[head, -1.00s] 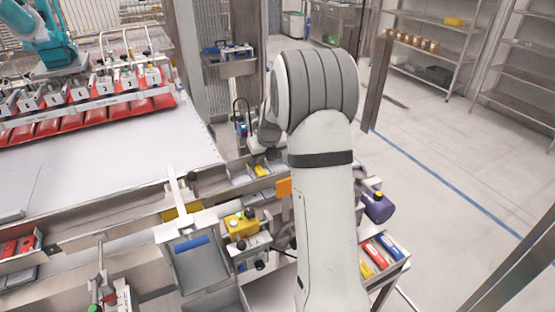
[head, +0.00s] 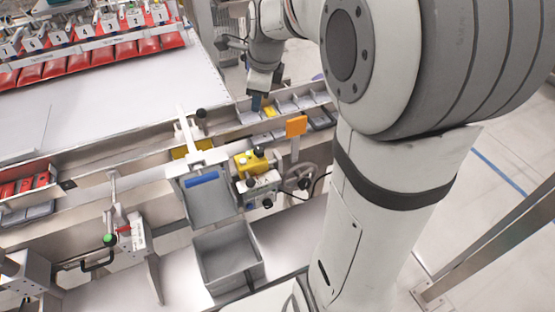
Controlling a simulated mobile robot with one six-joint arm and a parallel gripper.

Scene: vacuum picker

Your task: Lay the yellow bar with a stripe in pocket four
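My gripper (head: 257,101) points down over the left end of a grey pocketed tray (head: 306,98), at the top centre of the head view. Its tips look dark blue and small. I cannot tell whether they are open, shut or holding something. A small yellow piece (head: 269,112) lies in the tray just right of the gripper tips. I cannot tell whether it bears a stripe. Other pockets to the right look grey or empty. No pocket numbers can be read, so I cannot tell which is pocket four.
An orange plate (head: 296,125) stands upright in front of the tray. A yellow block with black knobs (head: 250,162) and a handwheel (head: 298,178) are nearer. An empty grey bin (head: 228,257) sits below. The white table (head: 110,90) at left is largely clear.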

